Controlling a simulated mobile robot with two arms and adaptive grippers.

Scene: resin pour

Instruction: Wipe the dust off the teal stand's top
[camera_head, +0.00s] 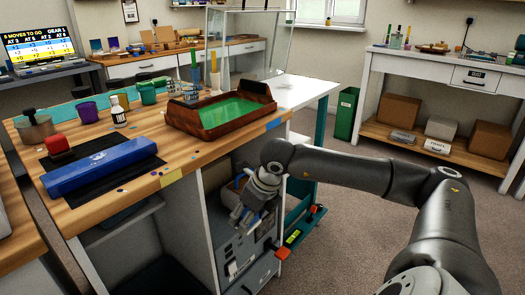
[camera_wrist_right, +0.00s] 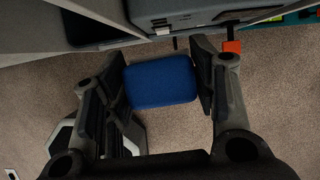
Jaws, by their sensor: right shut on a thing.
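My right gripper (camera_head: 243,218) hangs low in front of the open cabinet under the wooden bench. In the right wrist view my right gripper (camera_wrist_right: 164,85) is shut on a blue pad (camera_wrist_right: 160,82), with one finger on each side of it; carpet lies below. A teal stand (camera_head: 320,128) rises at the bench's right end, behind my right arm. My left gripper is not in view.
A green bin (camera_head: 346,113) stands behind; carpet at right is clear.

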